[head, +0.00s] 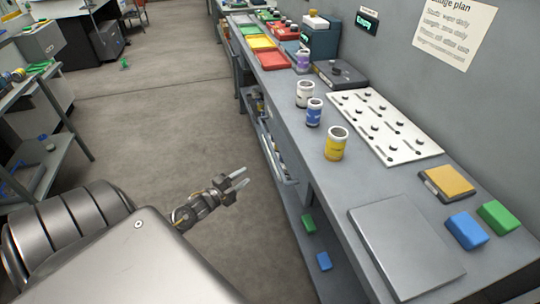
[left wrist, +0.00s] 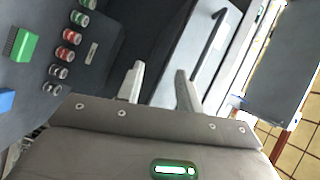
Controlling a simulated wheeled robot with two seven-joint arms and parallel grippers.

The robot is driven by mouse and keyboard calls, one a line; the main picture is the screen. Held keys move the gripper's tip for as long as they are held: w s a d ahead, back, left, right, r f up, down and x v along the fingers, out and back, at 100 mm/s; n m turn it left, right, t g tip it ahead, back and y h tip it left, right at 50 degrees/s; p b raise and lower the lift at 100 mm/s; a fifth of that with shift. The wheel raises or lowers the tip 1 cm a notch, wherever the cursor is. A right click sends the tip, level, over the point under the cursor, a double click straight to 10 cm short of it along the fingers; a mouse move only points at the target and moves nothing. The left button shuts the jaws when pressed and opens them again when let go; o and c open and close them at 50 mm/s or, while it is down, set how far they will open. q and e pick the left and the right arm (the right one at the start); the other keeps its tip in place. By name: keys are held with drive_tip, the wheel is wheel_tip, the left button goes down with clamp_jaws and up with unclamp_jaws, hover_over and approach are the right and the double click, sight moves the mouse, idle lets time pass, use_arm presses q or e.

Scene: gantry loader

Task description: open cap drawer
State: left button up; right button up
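My left gripper (head: 238,181) is open and empty in the head view. It hangs over the floor to the left of the long grey bench (head: 312,168), apart from it. In the left wrist view the two fingers of my left gripper (left wrist: 160,88) are spread with nothing between them. Beyond them is a pale grey front with a long dark bar handle (left wrist: 208,42), probably a drawer; no label on it is readable. The fingers appear short of the handle. The drawer front is hard to make out in the head view. My right gripper is not in view.
Green and blue blocks (head: 323,261) lie on the lower shelf.

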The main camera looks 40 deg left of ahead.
sight(270, 144)
use_arm(q)
wheel_tip(270, 144, up, 8)
drive_tip(key=w+d+m+t+h, duration=0.1)
drive_tip(key=w+m+t+h, duration=0.1)
drive_tip(key=m+h, duration=0.15)
drive_tip(key=shift+y, duration=0.25)
drive_tip(key=x, duration=1)
drive_tip(key=shift+w+d+f, duration=0.1)
drive_tip(key=shift+w+d, duration=0.1)
drive_tip(key=shift+w, duration=0.1)
clamp_jaws()
